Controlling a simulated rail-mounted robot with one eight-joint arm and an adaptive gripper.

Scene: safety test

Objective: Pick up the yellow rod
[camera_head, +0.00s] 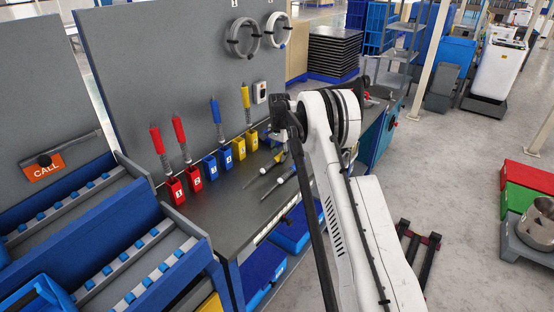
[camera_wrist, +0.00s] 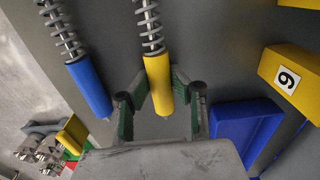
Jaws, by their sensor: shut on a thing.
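The yellow rod (camera_wrist: 157,76) has a smooth yellow sleeve and a grey coil spring at its far end. In the wrist view my gripper (camera_wrist: 160,88) has one dark green finger on each side of the sleeve, closed on it near its free end. The head view shows a yellow rod (camera_head: 246,97) upright, spring downward, above a yellow holder (camera_head: 252,139). My gripper cannot be made out clearly there; my white arm covers much of that area.
A blue rod (camera_wrist: 88,86) stands close left of the yellow one in the wrist view. A grey panel (camera_head: 160,60) stands behind. A blue rack (camera_head: 100,220) is at left.

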